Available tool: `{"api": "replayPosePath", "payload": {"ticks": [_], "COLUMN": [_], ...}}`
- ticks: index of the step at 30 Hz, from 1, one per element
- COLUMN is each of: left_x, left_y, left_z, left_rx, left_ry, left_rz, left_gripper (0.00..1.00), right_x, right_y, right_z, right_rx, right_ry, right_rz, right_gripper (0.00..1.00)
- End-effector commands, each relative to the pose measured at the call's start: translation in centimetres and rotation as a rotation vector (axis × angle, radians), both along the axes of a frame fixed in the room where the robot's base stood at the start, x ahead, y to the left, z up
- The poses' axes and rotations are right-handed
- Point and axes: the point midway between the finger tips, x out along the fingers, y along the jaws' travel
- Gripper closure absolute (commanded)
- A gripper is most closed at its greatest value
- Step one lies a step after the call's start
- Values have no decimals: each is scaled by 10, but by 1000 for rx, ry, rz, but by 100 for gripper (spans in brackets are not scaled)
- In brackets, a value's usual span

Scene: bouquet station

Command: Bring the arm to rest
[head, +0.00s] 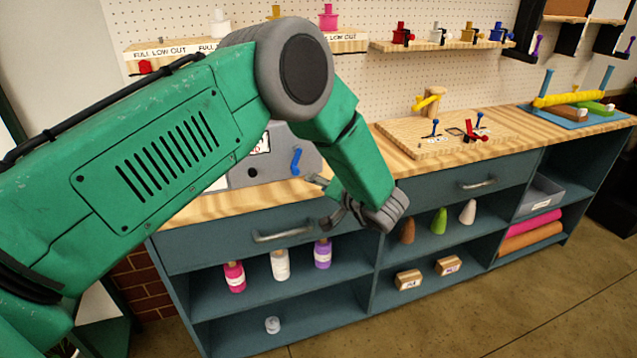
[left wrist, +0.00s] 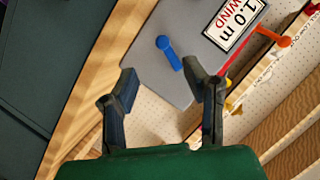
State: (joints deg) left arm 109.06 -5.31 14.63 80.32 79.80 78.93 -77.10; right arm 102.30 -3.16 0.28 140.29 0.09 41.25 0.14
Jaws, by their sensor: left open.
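My left arm (head: 165,140) is green and reaches across the head view from the left, bent at a large grey joint. My left gripper (head: 322,200) hangs in front of the bench edge, above the open shelves, partly hidden by its own wrist. In the left wrist view its two dark fingers (left wrist: 162,82) stand wide apart with nothing between them held. Beyond them is a grey box (left wrist: 185,85) with a blue lever (left wrist: 168,53); the fingers look apart from it. My right gripper is not in view.
The wooden worktop (head: 395,152) bears a board (head: 440,150) with small levers and a blue mat (head: 570,118) with coloured rolls. Drawer handles (head: 283,232) stick out below. Shelves hold bottles (head: 281,265), cones (head: 439,221) and a grey bin (head: 540,193). The floor (head: 470,310) in front is clear.

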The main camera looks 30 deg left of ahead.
Motion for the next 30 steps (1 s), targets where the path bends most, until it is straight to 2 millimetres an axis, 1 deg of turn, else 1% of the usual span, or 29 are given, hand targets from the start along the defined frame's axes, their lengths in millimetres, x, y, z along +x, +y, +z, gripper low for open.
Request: {"api": "replayPosePath", "payload": {"ticks": [9, 11, 14, 17, 18, 20, 21, 23, 24, 26, 27, 29, 30], "left_x": [0, -1, -7, -27, -41, -67, -87, -122, -146, -186, -213, -256, -282], "left_y": [0, 0, 0, -4, -8, -14, -19, -26, -30, -36, -39, -43, -46], "left_z": [0, -4, -29, -80, -106, -143, -165, -195, -213, -235, -248, -262, -269], "left_rx": [0, 0, -10, -68, -116, -205, -269, -371, -439, -541, -609, -704, -762], "left_ry": [0, -1, -7, 2, 20, 58, 92, 151, 194, 267, 316, 394, 445], "left_rz": [-1, -14, -88, -240, -311, -400, -447, -496, -517, -533, -534, -523, -509], "left_gripper": [60, 60, 60, 60, 60, 60, 60, 60, 60, 60, 60, 60, 60], "right_x": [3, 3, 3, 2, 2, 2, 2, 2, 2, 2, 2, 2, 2], "right_y": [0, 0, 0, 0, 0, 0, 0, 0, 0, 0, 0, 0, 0], "right_z": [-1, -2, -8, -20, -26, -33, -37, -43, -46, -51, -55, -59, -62], "right_rx": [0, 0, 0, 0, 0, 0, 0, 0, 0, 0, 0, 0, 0], "right_ry": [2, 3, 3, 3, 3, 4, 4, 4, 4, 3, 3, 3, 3], "right_rz": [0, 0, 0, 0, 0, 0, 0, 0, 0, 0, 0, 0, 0], "right_gripper": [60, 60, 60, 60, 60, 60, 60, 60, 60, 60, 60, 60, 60]}}
